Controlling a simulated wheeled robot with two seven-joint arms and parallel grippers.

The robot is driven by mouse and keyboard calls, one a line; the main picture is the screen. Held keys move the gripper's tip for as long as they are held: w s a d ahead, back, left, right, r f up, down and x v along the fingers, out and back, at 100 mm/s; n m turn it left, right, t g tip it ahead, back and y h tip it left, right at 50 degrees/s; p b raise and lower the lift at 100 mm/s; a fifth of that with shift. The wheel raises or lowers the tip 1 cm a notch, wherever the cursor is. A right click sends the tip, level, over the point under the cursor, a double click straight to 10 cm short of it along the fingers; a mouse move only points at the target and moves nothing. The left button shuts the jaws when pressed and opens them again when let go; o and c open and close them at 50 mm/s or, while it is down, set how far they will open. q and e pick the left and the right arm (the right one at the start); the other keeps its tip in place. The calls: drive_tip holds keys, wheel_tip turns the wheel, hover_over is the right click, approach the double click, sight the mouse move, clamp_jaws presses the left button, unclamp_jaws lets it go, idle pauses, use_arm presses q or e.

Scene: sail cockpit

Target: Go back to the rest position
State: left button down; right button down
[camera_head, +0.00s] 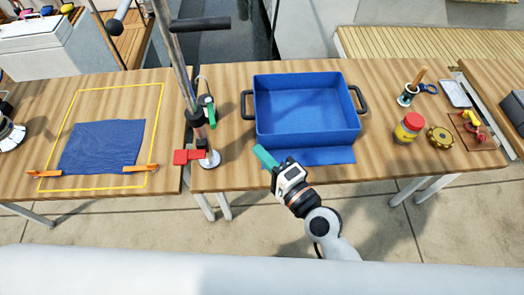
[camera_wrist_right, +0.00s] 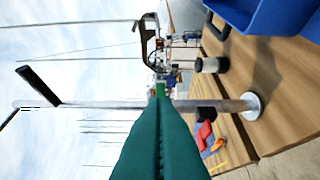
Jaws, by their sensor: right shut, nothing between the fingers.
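My right gripper (camera_head: 266,157) has green fingers and is in front of the blue tray, near its front left corner in the head view. Its fingers are shut and empty, and they also show in the right wrist view (camera_wrist_right: 160,125), pointing toward the metal pole. My right arm comes up from the bottom of the head view. My left gripper is not in view.
The open blue tray (camera_head: 352,125) with black handles stands empty on a blue cloth (camera_head: 325,157). A metal pole (camera_head: 181,70) stands to the left. A red-lidded jar (camera_head: 408,128) and a brass gear (camera_head: 440,138) are right.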

drive_tip(key=shift+d, duration=0.1)
drive_tip(key=s+d+f+n+g+h, duration=0.3)
drive_tip(key=s+d+n+h, duration=0.15)
drive_tip(key=d, duration=0.25)
drive_tip(key=s+d+f+n+g+h, duration=0.3)
drive_tip(key=s+d+n+g, duration=0.15)
drive_tip(key=d, duration=0.35)
drive_tip(key=s+d+f+n+g+h, duration=0.3)
drive_tip(key=s+d+f+h, duration=0.15)
drive_tip(key=d, duration=0.25)
wheel_tip(320, 180, down, 26)
drive_tip(key=s+g, duration=0.1)
drive_tip(key=s, duration=0.1)
drive_tip(key=s+d+f+g+b, duration=0.1)
drive_tip(key=s+d+f, duration=0.2)
drive_tip(key=s+f, duration=1.3)
drive_tip(key=shift+s+f, duration=0.25)
drive_tip(key=shift+s, duration=0.05)
